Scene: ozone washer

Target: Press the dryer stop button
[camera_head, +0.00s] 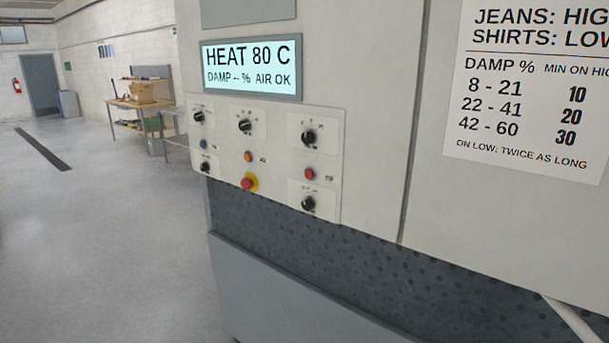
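The control panel (270,125) is on the front of a grey machine, below a lit display (250,67) reading "HEAT 80 C", "DAMP -- %", "AIR OK". A red button (309,173) is at the panel's right side, between two black knobs. A larger red button on a yellow base (247,184) is at the bottom middle. An orange button (248,156) and a small blue button (203,144) are further left. The labels are too small to read, so I cannot tell which one is marked stop. Neither gripper is in view.
Several black knobs, one at the lower right (308,203), surround the buttons. A drying-time chart (530,90) hangs at the right. A pale bar (572,322) slants at the bottom right. A workbench (140,105) stands far back left. The floor (100,240) at left is clear.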

